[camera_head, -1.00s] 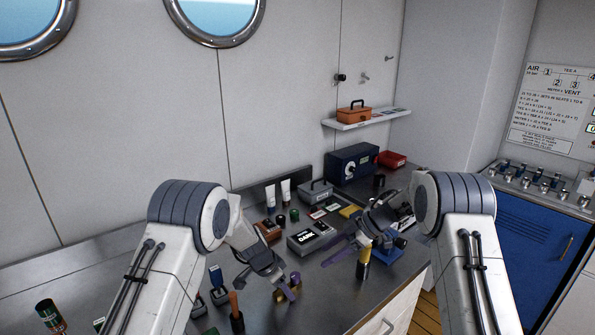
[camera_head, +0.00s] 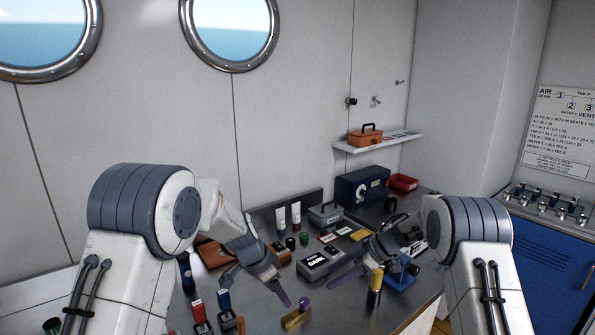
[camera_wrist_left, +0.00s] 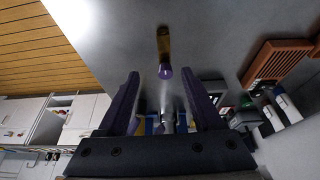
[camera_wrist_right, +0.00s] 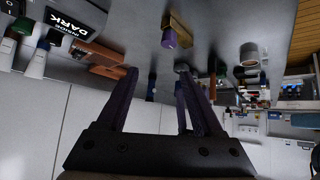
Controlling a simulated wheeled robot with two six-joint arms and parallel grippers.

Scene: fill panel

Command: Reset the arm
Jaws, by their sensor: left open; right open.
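My left gripper (camera_head: 277,285) hangs above the steel bench at the middle of the head view. Its purple fingers are open and empty in the left wrist view (camera_wrist_left: 160,95). My right gripper (camera_head: 345,275) is over the bench to its right, near the blue vise-like tool. Its fingers are spread with nothing between them in the right wrist view (camera_wrist_right: 160,100). A small brass block with a purple top (camera_head: 297,316) stands on the bench just below the grippers. It also shows ahead of the left fingers (camera_wrist_left: 164,55).
A box marked DARK (camera_head: 314,262), a yellow-and-black cylinder (camera_head: 375,288), a grey case (camera_head: 325,214) and a dark blue box (camera_head: 362,186) stand on the bench. An orange case (camera_head: 365,136) sits on the wall shelf. A blue cabinet (camera_head: 545,268) is at the right.

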